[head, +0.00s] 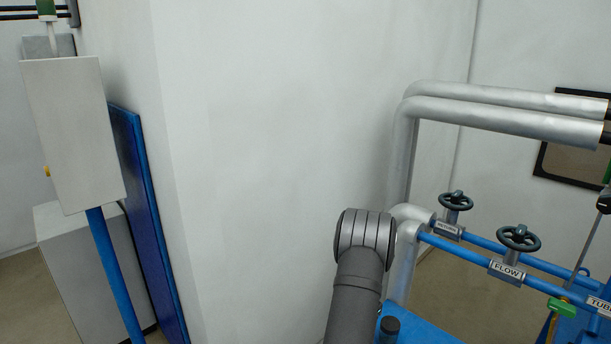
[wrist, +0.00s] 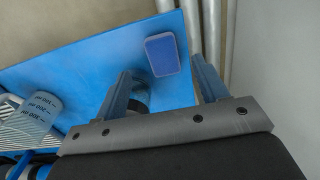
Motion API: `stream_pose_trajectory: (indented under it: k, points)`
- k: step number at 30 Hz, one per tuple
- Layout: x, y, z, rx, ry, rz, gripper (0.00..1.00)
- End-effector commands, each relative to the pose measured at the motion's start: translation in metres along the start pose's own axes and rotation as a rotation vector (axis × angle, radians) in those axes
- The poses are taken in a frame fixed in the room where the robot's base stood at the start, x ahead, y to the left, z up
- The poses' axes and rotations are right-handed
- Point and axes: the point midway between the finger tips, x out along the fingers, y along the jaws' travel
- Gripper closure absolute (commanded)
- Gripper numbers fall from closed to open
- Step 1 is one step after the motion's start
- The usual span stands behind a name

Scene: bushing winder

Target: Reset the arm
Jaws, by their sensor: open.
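My gripper (wrist: 162,95) shows in the wrist view with its two fingers spread apart and nothing between them that I can see being held. Beyond the fingers is a blue surface (wrist: 90,60) with a darker blue rectangular block or pad (wrist: 162,55) on it, seen in the gap between the fingers. In the head view my grey arm link rises at the lower middle. The gripper itself is not visible there.
Silver pipes (head: 510,113) run along the wall at right. Blue pipes with a RETURN valve (head: 455,202) and a FLOW valve (head: 518,239) are right of my arm. A grey box (head: 72,130) is at far left.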

Motion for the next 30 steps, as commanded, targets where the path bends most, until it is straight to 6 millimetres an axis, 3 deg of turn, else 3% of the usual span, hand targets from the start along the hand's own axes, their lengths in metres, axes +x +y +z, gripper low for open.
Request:
stream_pose_trajectory:
  k: [12, 15, 30]
  points:
    - [0.082, 0.000, 0.000, 0.000, -0.001, 0.000, 0.34]
    - [0.053, -0.001, -0.001, 0.000, 0.005, -0.003, 0.34]
    - [-0.045, -0.001, -0.001, 0.000, 0.004, -0.002, 0.34]
